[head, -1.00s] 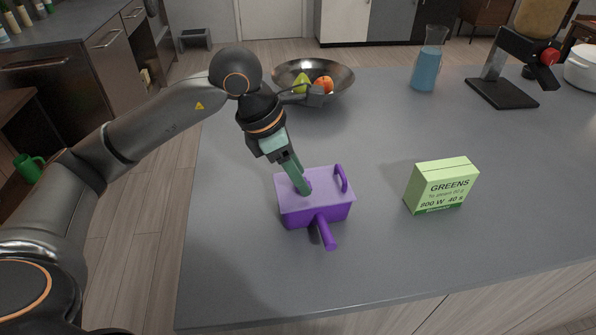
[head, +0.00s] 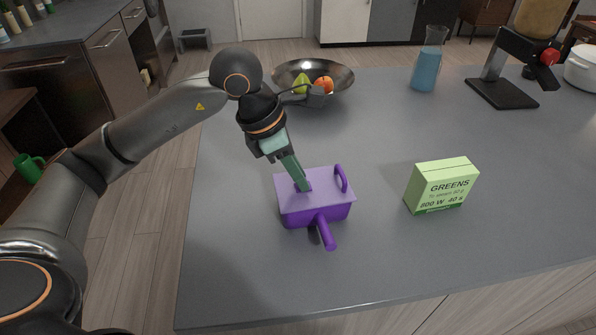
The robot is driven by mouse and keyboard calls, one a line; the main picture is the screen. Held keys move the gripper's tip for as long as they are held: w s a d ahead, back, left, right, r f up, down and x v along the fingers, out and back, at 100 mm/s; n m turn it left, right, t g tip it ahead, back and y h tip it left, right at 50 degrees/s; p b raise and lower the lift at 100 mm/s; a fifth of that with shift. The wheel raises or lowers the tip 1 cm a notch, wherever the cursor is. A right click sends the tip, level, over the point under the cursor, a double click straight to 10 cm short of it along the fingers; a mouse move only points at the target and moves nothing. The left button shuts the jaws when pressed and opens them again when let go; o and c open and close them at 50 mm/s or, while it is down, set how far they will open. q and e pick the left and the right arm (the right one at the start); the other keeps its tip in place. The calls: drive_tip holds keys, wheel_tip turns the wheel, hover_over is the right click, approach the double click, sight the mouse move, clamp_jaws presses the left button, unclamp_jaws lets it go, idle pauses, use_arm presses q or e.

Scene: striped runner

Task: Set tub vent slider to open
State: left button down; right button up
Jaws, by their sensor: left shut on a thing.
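The purple tub (head: 310,215) stands on the grey counter with its lighter purple lid (head: 322,198) on. A loop handle (head: 342,179) rises from the lid's right side, and a bar handle (head: 325,232) sticks out toward the front. My left gripper (head: 302,187) comes down from above onto the lid's left part. Its green fingers are shut on the small vent slider (head: 307,187), which is mostly hidden by the fingertips. I cannot make out the slider's exact position. My right gripper does not show.
A bowl of fruit (head: 340,87) stands behind my left wrist. A blue-filled jug (head: 426,68) and a dark appliance (head: 503,92) are at the back right. The front counter is clear.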

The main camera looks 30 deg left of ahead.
sight(323, 185)
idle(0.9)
use_arm(q)
drive_tip(key=shift+w+d, duration=1)
drive_tip(key=shift+d, duration=0.15)
drive_tip(key=c, duration=0.8)
unclamp_jaws()
drive_tip(key=shift+o, duration=0.2)
drive_tip(key=shift+r, duration=0.1)
drive_tip(key=v, duration=1.2)
drive_tip(key=shift+r, duration=0.2)
